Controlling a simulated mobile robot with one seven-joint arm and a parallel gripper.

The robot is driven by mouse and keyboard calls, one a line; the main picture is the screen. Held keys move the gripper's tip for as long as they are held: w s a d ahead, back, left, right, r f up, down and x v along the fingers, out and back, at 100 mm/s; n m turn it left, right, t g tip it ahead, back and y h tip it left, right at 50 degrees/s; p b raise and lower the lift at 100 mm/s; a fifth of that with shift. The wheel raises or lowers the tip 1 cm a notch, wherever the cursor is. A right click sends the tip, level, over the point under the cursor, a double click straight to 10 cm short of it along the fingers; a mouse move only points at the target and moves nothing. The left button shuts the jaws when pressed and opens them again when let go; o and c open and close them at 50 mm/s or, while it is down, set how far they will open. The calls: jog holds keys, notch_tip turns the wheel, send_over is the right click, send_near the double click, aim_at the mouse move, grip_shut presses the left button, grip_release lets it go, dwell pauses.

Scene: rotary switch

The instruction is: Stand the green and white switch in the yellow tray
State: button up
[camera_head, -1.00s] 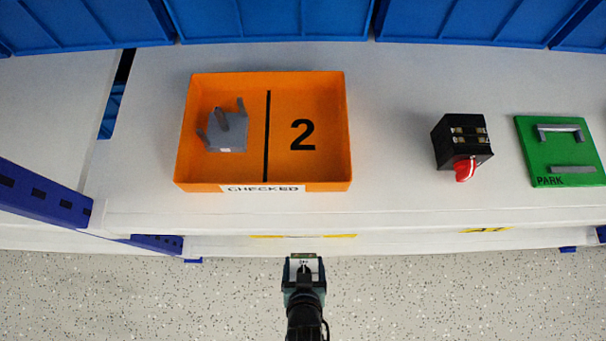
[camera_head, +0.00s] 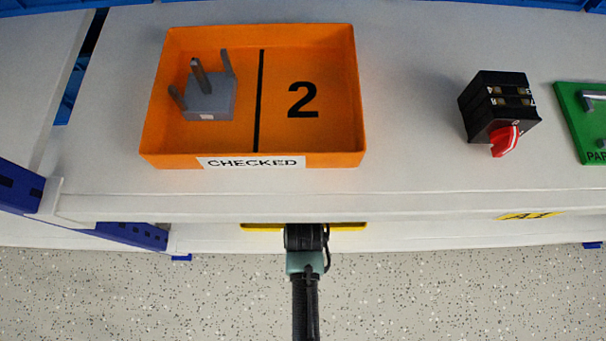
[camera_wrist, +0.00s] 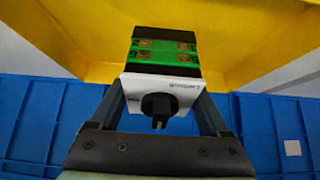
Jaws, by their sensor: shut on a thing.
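The green and white switch (camera_wrist: 163,72) shows in the wrist view, with a green and black terminal end, a white face and a black knob. My gripper (camera_wrist: 162,112) is shut on it, one finger on each side. The yellow tray (camera_wrist: 265,35) fills the top of the wrist view behind the switch; I cannot tell whether they touch. In the head view only a yellow strip of the tray (camera_head: 345,226) shows below the front edge of the upper shelf. There my gripper's fingers and the switch are hidden under that edge.
On the upper shelf (camera_head: 420,180) stand an orange tray (camera_head: 335,160) holding a grey pronged block (camera_head: 212,100), a black switch with a red knob (camera_head: 497,105), and a green plate (camera_head: 590,125). A blue post (camera_head: 22,188) is at left. Blue bins (camera_wrist: 35,115) show in the wrist view.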

jog(key=shift+w+f+b, duration=0.2)
jog(key=shift+f+b, duration=0.3)
jog(key=shift+f, duration=0.1)
jog(key=shift+w+f+b, duration=0.15)
jog(key=shift+f+b, duration=0.35)
jog(key=shift+f, duration=0.05)
jog(key=shift+w+r+g, duration=0.25)
jog(key=shift+g, duration=0.05)
jog(key=shift+w+g+b, duration=0.5)
jog(key=shift+g+b, duration=0.55)
jog(key=shift+g, duration=0.15)
jog(key=shift+f+g+b, duration=0.15)
jog(key=shift+g+b, duration=0.15)
jog(key=shift+b, duration=0.05)
jog(key=shift+s+f+b, duration=0.1)
jog(key=shift+f+b, duration=0.45)
jog(key=shift+f, duration=0.1)
jog(key=o, duration=1.4)
jog(key=shift+o, duration=0.2)
